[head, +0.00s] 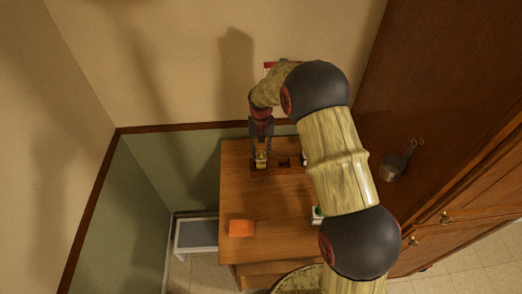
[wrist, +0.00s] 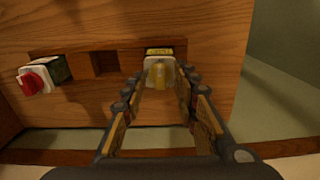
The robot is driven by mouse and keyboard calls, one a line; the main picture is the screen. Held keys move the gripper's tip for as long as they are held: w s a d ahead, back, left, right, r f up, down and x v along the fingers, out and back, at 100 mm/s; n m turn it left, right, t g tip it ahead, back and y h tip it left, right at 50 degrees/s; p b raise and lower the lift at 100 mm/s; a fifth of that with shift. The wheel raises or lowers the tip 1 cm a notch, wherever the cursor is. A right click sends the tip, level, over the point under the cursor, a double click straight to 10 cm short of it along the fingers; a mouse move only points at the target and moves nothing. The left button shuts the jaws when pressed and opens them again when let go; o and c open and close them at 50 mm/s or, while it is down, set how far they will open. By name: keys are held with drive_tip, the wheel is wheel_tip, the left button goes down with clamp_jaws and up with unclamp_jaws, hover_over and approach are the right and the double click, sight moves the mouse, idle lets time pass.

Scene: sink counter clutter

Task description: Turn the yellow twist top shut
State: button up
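The yellow twist top (wrist: 157,75) sits on a white-fronted piece set in a slot of the wooden counter (wrist: 75,25). In the wrist view it lies between the tips of my gripper (wrist: 159,79), one finger on each side. The fingers look apart, with a small gap beside the top; contact is not clear. In the head view my gripper (head: 261,160) points down at the far left part of the counter and mostly hides the top. The exact turn of the top is hard to read.
A red twist top (wrist: 36,80) on a similar piece sits left in the wrist view, past an empty slot (wrist: 105,64). An orange block (head: 241,228) lies at the counter's near left. A metal cup (head: 393,167) is at right, against the dark wood cabinet (head: 440,90).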

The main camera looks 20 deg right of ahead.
sight(261, 153)
wheel_tip(261, 153, up, 12)
idle(0.6)
idle(0.4)
drive_tip(key=s+r+n+t+b, duration=0.1)
drive_tip(key=s+b, duration=0.6)
drive_tip(key=s, duration=1)
drive_tip(key=s+r+n+t+b, duration=0.1)
drive_tip(key=s+r+t+b, duration=0.2)
drive_tip(key=s+b, duration=0.5)
drive_tip(key=s+t, duration=0.1)
drive_tip(key=s, duration=0.9)
drive_tip(key=shift+s+t, duration=0.25)
drive_tip(key=shift+t, duration=0.05)
